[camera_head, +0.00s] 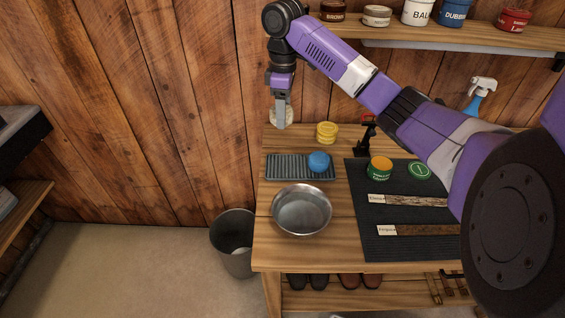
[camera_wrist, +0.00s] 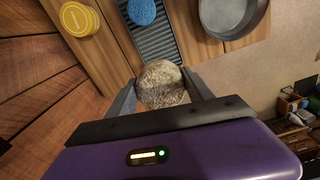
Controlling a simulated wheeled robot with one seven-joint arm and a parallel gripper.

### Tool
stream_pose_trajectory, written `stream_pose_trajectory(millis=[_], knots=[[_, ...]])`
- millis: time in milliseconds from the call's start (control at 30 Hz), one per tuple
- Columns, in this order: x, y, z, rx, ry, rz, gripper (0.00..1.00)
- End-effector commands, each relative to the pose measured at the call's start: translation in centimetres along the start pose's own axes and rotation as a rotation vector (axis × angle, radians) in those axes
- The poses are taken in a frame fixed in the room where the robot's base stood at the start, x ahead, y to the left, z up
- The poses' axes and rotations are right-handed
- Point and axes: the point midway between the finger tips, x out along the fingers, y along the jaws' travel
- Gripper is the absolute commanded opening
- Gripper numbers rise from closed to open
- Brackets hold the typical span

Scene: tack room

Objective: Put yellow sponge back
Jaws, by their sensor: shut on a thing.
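My gripper (camera_head: 281,118) is at the back left of the bench, above its left edge. In the wrist view my gripper (camera_wrist: 160,80) is shut on a round, rough, tan-yellow sponge (camera_wrist: 161,88). In the head view the fingers partly hide the sponge. A grey ribbed tray (camera_head: 283,168) lies on the bench below and in front of the gripper. A round blue sponge (camera_head: 319,161) rests on the tray's right end; it also shows in the wrist view (camera_wrist: 141,12). The left part of the tray is bare.
A yellow tin (camera_head: 326,132) stands behind the tray, a metal bowl (camera_head: 301,210) in front of it. A dark mat (camera_head: 375,222) at right holds an open tin (camera_head: 380,168), a green lid (camera_head: 419,170) and labelled strips. A bin (camera_head: 233,242) stands left of the bench.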

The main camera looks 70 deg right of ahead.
Motion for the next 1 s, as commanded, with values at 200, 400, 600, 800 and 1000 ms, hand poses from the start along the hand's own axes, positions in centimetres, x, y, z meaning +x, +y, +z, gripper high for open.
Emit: stream_pose_trajectory(millis=[200, 400, 600, 800, 1000], knots=[[6.1, -0.3, -0.2, 0.002, 0.002, -0.007, 0.09], [10.4, -0.2, 0.0, 0.003, -0.002, -0.005, 0.09], [13.3, -0.1, 0.0, 0.001, -0.002, -0.002, 0.09], [14.9, -0.1, 0.0, 0.003, -0.003, -0.003, 0.09], [17.6, -0.1, 0.0, 0.002, -0.002, -0.002, 0.09]])
